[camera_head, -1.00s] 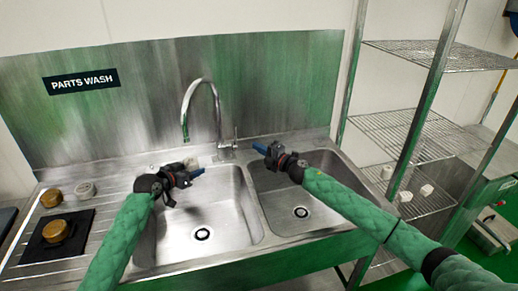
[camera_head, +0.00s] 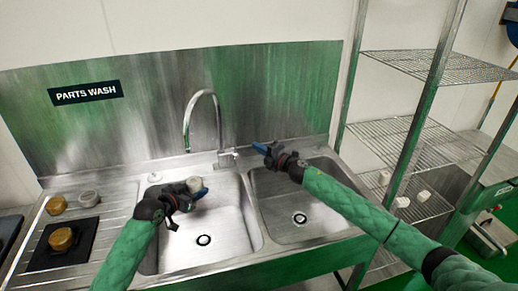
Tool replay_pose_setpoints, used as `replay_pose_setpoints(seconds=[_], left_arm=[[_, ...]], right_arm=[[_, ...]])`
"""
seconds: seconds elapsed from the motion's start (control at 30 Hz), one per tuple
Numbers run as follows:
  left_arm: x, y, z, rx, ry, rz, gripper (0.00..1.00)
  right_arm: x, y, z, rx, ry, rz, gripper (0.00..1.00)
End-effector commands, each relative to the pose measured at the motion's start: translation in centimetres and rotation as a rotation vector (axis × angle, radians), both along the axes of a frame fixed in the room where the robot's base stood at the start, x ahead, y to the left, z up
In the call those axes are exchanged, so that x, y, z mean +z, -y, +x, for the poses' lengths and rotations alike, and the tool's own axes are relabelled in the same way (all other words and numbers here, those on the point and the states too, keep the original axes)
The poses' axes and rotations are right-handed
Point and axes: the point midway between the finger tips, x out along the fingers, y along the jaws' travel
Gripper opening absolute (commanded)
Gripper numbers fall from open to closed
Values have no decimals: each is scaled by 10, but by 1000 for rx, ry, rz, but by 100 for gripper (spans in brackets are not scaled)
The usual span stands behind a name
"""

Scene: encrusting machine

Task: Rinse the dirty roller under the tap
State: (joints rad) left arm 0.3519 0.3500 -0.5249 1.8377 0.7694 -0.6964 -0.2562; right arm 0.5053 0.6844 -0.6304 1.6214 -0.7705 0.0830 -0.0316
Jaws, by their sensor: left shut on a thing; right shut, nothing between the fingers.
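My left gripper (camera_head: 190,196) is shut on a small pale roller (camera_head: 195,184) and holds it over the left sink basin (camera_head: 225,215), below the tap's spout. The fingers hide part of the roller, and I cannot tell how dirty it is. The curved steel tap (camera_head: 218,120) stands behind the basins. I see no clear water stream.
On the left drainboard (camera_head: 112,215) are two brownish-gold pieces (camera_head: 57,204) (camera_head: 62,239), one on a black mat (camera_head: 45,259), and a grey piece (camera_head: 88,199). The right basin (camera_head: 300,205) is empty. A wire rack (camera_head: 408,135) stands to the right.

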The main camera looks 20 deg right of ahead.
Motion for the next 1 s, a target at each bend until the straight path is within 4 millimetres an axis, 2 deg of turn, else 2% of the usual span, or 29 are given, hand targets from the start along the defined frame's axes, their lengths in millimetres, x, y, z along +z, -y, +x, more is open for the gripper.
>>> replay_pose_setpoints(seconds=[1.0], left_arm=[[16, 2, -81, -1, -1, -1, 20]], right_arm=[[45, 0, 0, 0, 0, 0, 0]])
